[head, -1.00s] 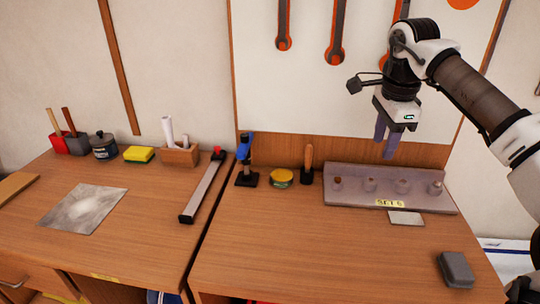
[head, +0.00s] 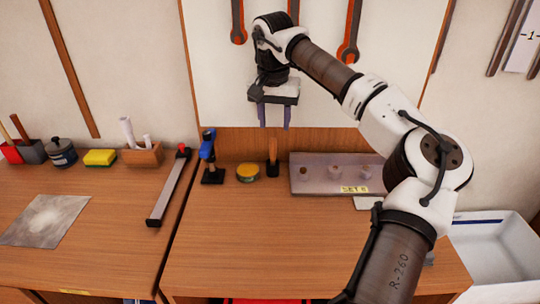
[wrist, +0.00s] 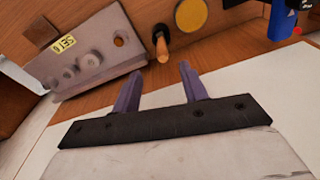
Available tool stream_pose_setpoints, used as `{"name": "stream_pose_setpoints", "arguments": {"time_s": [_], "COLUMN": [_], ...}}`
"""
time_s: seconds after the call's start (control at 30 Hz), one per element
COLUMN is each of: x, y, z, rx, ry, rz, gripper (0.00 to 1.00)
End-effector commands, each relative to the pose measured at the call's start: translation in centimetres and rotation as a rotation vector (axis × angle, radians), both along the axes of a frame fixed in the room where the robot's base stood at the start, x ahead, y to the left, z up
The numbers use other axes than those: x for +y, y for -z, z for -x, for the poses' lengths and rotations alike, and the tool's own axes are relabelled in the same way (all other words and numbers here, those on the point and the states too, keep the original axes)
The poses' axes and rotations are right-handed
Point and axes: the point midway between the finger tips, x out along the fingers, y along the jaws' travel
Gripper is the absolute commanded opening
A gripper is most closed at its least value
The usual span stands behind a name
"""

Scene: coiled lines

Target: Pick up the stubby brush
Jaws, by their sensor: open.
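The stubby brush (head: 272,152) stands upright on the right-hand bench near the back board, with a wooden handle up and a dark lower end. In the wrist view its wooden handle (wrist: 161,46) shows just beyond the fingertips, between them in the picture. My gripper (head: 274,119) points down above the brush in the head view, apart from it. Its two purple fingers (wrist: 160,73) are spread and empty in the wrist view.
A yellow-lidded tin (head: 248,172) and a blue-and-black tool (head: 209,158) stand left of the brush. A grey holder block (head: 310,178) with a label sits close on its right. The bench (head: 240,235) in front is clear. A white bin (head: 495,250) is at right.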

Motion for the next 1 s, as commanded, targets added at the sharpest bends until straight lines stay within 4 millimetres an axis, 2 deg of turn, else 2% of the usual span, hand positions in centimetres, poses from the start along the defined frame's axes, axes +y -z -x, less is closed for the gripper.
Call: {"name": "stream_pose_setpoints", "arguments": {"time_s": [0.13,0.43,0.7,1.0], "x": [-0.1,0.1,0.3,0.2], "y": [2.6,5.0,8.8,9.4], "z": [-0.3,-0.5,-1.0,-1.0], "rx": [0.002,0.002,0.001,0.0], "ry": [0.0,0.0,0.001,0.001], "rz": [-0.001,0.0,-0.002,-0.001], "gripper": [0.43,0.43,0.43,0.43]}}
